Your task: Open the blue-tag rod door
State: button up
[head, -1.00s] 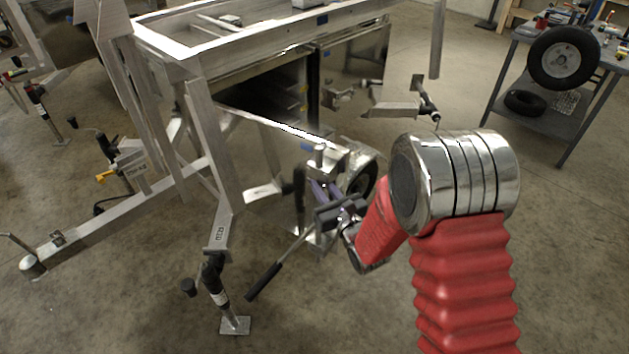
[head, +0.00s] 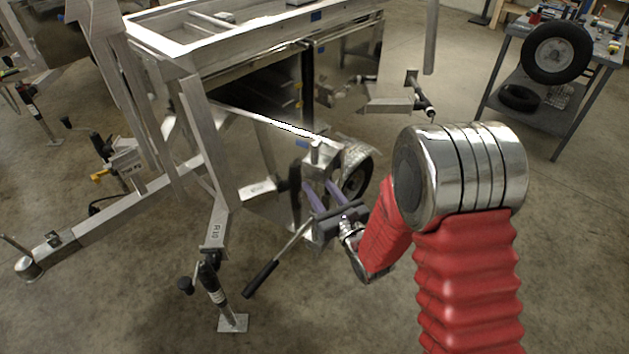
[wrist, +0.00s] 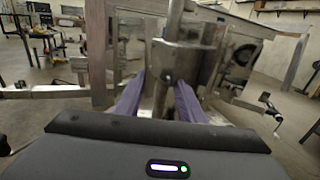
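A small blue tag (head: 303,143) is on the low end of the trailer's frame, beside a short upright metal cylinder (head: 317,153). My gripper (head: 320,190) is just below and in front of it. Its two purple fingers are spread apart. In the wrist view the fingers (wrist: 160,95) stand on either side below a grey cylinder (wrist: 168,62) with a vertical rod above it. I see nothing clamped between them; whether they touch the metal I cannot tell. Which door has the rod is unclear.
A black-handled lever (head: 262,279) slants down left of my gripper. A jack leg (head: 215,285) stands at the front, and a trailer wheel (head: 356,175) is behind my gripper. A workbench (head: 540,105) is at the back right. The right floor is clear.

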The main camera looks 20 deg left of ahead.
jog(key=v, duration=1)
jog(key=shift+d, duration=0.1)
jog(key=shift+c, duration=0.4)
